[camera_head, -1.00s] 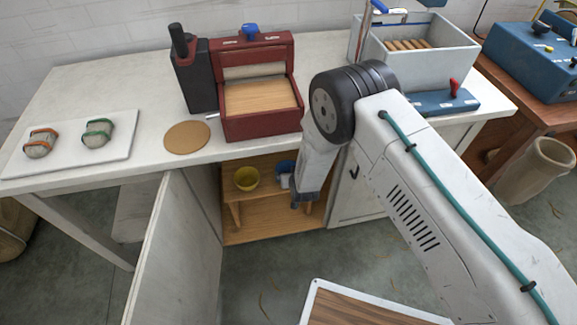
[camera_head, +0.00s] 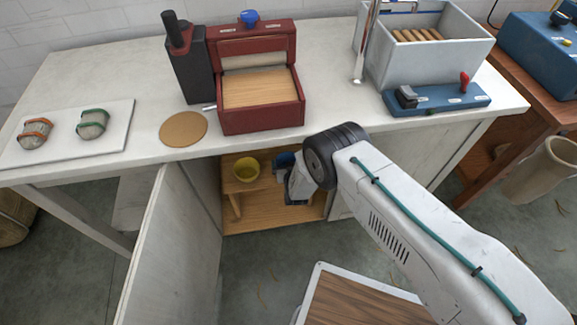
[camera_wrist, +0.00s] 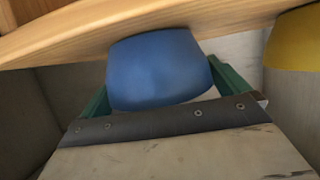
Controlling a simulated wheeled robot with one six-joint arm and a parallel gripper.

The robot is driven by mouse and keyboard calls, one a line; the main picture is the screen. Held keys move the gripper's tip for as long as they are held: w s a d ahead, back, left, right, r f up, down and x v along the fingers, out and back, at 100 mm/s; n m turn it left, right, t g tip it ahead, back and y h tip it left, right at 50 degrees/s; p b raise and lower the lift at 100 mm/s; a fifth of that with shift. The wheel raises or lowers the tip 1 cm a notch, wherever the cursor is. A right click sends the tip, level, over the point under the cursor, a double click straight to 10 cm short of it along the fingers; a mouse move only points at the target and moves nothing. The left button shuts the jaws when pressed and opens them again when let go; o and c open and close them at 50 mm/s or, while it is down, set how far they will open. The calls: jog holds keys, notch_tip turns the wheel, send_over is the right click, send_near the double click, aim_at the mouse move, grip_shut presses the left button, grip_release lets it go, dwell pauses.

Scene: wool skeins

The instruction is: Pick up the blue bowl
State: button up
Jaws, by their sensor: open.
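The blue bowl (camera_wrist: 158,68) stands on a small wooden shelf inside the cupboard. In the head view only a bit of the blue bowl (camera_head: 285,159) shows, as my gripper (camera_head: 284,180) and arm cover most of it. In the wrist view the bowl sits between the two green fingers of my gripper (camera_wrist: 157,85), one on each side. The gripper is open around the bowl. I cannot tell whether either finger touches it.
A yellow bowl (camera_head: 246,170) stands on the same wooden shelf (camera_wrist: 80,35), left of the blue bowl in the head view. The open cupboard door (camera_head: 172,255) stands to the left. The white worktop (camera_head: 130,85) lies above the cupboard opening.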

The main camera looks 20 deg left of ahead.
jog(key=shift+w+a, duration=0.1)
jog(key=shift+w, duration=0.05)
jog(key=c, duration=0.6)
jog(key=shift+r, duration=0.1)
